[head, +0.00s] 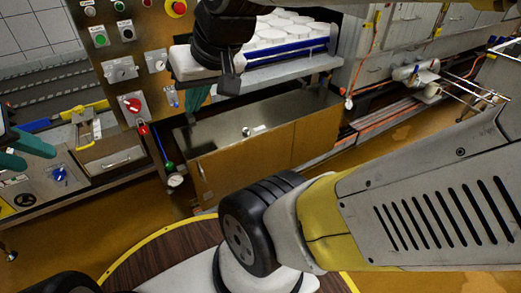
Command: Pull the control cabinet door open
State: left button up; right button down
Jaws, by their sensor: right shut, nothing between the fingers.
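The control cabinet (127,45) is a brown upright panel at the upper left with coloured buttons and switches. A red rotary switch (133,104) sits on a grey plate low on it. I cannot make out the door's edge or handle, and the panel looks shut. My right gripper (197,103) is just right of the cabinet's front, with its teal fingertips pointing down, shut and empty. Its wrist hides part of the cabinet's right side. My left gripper (35,158) enters at the left edge with its teal fingers apart, empty, left of the cabinet.
A steel-topped brown box (245,162) stands below my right gripper. A rack of white round moulds (285,30) is behind it. A small box with a yellow handle (108,156) stands at left. My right arm fills the lower right. Orange floor is clear around the box.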

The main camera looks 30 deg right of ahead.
aim_at(216, 176)
jog(key=z, duration=1.15)
jog(key=j+u, duration=0.15)
jog(key=j, duration=0.25)
jog(key=i+j+u, duration=0.15)
jog(key=j, duration=0.25)
jog(key=j+u, duration=0.15)
jog(key=j, duration=0.3)
